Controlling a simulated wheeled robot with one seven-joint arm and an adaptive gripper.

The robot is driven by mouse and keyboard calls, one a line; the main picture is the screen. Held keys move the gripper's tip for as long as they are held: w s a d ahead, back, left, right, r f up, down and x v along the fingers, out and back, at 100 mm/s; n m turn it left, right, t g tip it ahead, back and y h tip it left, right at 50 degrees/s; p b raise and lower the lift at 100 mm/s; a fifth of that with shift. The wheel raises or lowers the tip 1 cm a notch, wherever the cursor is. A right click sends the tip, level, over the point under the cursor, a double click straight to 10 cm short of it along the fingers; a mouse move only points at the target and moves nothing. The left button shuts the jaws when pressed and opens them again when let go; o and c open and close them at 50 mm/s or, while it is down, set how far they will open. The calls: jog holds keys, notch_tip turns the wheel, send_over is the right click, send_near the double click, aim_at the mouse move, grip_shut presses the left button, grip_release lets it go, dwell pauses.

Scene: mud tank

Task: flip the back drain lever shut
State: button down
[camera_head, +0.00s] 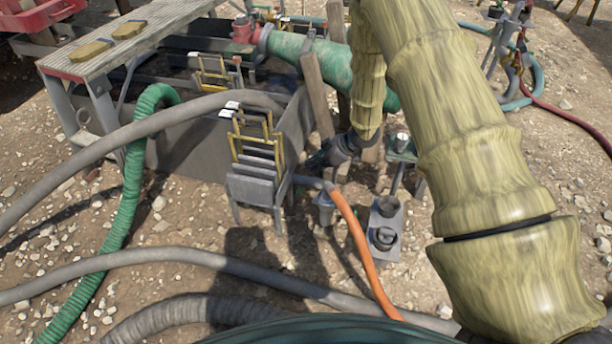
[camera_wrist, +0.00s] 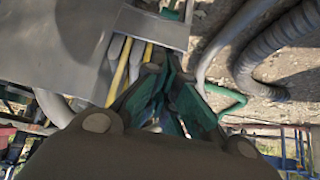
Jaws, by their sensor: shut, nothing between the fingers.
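My gripper (camera_head: 318,160) is shut and empty, low beside the near right corner of the grey tank (camera_head: 185,140). Its dark green fingers (camera_wrist: 160,68) come together in the wrist view. Just left of it, a yellow-railed gate frame (camera_head: 258,150) with white-tipped handles stands at the tank's near end. A second yellow frame (camera_head: 213,75) with white tips stands farther back. Yellow and grey bars (camera_wrist: 119,75) show left of the fingertips in the wrist view. I cannot tell which part is the back drain lever, or whether my fingers touch anything.
A wooden post (camera_head: 318,95) leans by the tank under a green pipe (camera_head: 325,62). An orange hose (camera_head: 362,255), grey hoses (camera_head: 180,257) and a green ribbed hose (camera_head: 132,190) cross the stony ground. A grey stand with cups (camera_head: 386,215) is near my gripper.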

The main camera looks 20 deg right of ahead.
jog(key=b, duration=0.3)
send_over(299, 190)
notch_tip(299, 190, down, 8)
jog(key=shift+w+a+r, duration=0.1)
jog(key=shift+a+r, duration=0.05)
jog(key=shift+r, duration=0.1)
notch_tip(299, 190, down, 2)
jog(key=shift+f+b, duration=0.15)
jog(key=shift+b, duration=0.6)
jog(key=shift+f+b, duration=0.3)
jog(key=shift+f, duration=0.45)
jog(key=shift+r+p, duration=0.1)
jog(key=shift+p, duration=0.6)
